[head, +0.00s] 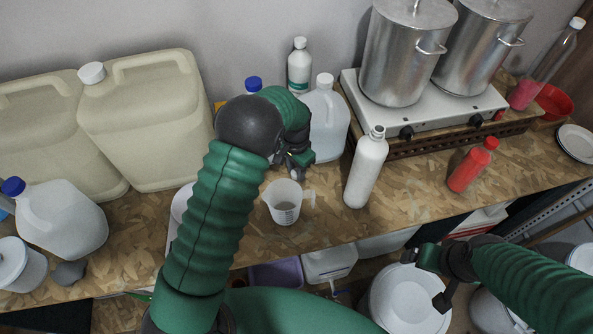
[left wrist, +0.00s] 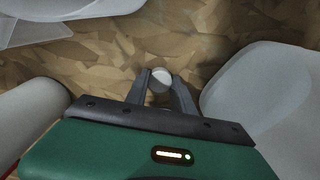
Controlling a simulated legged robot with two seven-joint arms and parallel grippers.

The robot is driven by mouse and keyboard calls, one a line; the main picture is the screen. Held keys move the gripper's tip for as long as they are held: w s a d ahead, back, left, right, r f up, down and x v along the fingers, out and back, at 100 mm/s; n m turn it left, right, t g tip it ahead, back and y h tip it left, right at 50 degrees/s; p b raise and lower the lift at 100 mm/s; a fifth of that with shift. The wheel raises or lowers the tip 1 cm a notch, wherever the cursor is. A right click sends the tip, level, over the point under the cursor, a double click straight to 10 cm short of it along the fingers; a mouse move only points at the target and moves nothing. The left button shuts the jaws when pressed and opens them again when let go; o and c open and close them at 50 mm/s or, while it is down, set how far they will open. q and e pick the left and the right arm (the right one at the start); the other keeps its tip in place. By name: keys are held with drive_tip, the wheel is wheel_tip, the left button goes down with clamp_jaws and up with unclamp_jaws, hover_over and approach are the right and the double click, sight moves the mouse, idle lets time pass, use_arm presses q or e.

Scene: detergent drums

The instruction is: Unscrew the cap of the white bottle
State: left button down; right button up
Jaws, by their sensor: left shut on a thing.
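The white bottle (head: 365,172) stands upright on the wooden worktop, right of the measuring cup. Its narrow top (head: 377,132) shows, but I cannot tell for sure whether that is a bare neck. My left gripper (head: 298,166) is left of the bottle and apart from it, in front of a translucent jug. In the left wrist view its fingers are shut on a small round white cap (left wrist: 161,80), with the worktop behind it. My right gripper (head: 436,278) is low at the right, beyond the worktop's front edge, with its fingers spread and nothing seen between them.
A measuring cup (head: 284,202) stands close below my left gripper. The translucent jug (head: 327,122) and a labelled bottle (head: 299,68) stand behind. A stove (head: 430,112) with two pots and a red bottle (head: 468,170) are at right. Large canisters (head: 145,125) are at left.

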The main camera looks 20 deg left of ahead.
sight(295, 172)
use_arm(q)
drive_tip(key=shift+s+f, duration=0.45)
drive_tip(key=shift+f, duration=0.1)
drive_tip(key=c, duration=1.4)
unclamp_jaws()
drive_tip(key=o, duration=0.3)
drive_tip(key=shift+s+a+f, duration=0.1)
drive_tip(key=shift+a+f, duration=0.05)
use_arm(e)
drive_tip(key=shift+a+f, duration=0.15)
drive_tip(key=shift+a, duration=0.1)
use_arm(q)
drive_tip(key=shift+r, duration=0.2)
drive_tip(key=shift+r+p, duration=0.6)
drive_tip(key=r, duration=0.1)
drive_tip(key=w+r+b, duration=0.1)
drive_tip(key=r, duration=0.1)
drive_tip(key=shift+w+d+b, duration=0.2)
drive_tip(key=shift+w+b, duration=0.05)
drive_tip(key=shift+b, duration=0.15)
drive_tip(key=r, duration=0.4)
drive_tip(key=r+b, duration=0.1)
drive_tip(key=r, duration=0.3)
drive_tip(key=shift+s+a+r, duration=0.15)
drive_tip(key=shift+a+r, duration=0.05)
drive_tip(key=shift+r, duration=0.2)
use_arm(e)
drive_tip(key=shift+x, duration=1)
